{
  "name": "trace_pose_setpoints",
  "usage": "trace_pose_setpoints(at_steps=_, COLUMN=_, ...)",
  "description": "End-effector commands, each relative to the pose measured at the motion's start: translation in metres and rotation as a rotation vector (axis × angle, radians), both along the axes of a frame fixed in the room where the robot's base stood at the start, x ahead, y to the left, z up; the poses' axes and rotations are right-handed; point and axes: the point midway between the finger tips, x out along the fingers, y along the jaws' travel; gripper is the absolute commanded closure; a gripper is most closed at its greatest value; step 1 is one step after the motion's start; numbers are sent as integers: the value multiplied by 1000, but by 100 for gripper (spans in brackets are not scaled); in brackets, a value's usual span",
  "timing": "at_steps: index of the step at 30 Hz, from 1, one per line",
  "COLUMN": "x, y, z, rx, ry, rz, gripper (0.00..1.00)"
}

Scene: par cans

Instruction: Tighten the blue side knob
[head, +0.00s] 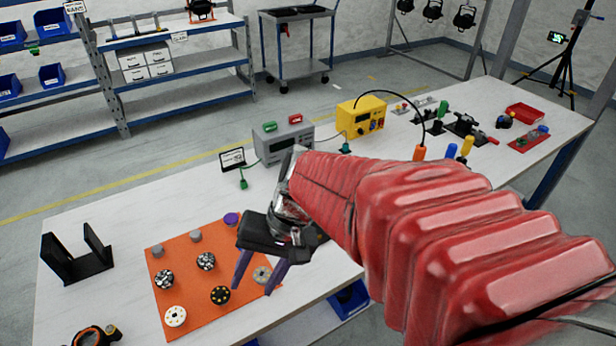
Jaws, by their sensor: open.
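I cannot clearly make out a blue side knob. A small black fixture with blue and orange parts (505,121) stands at the far right of the table. Beside it is a red plate (522,144) with a blue piece (542,130) on it. These are too small to tell whether either blue part is the knob. My gripper (252,290) is open and points down over the right part of the orange mat (186,259), far from those blue parts. My red-sleeved arm hides the table's right front.
Several round pieces lie on the mat, including a purple one (231,219). A black bracket (76,260) stands at left. A grey box (283,139), a yellow box (361,117) and a red tray (525,113) stand farther back. The table's left back strip is clear.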

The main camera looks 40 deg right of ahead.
Motion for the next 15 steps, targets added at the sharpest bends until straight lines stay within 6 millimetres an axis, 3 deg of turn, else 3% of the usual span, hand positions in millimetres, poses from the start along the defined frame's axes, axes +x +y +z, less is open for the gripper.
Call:
trace_pose_setpoints(at_steps=8, x=21, y=-15, z=-20, rx=297, ry=114, rz=-261, gripper=57)
trace_pose_setpoints(at_steps=15, x=46, y=-43, z=-31, rx=556, ry=152, rz=-495, gripper=57)
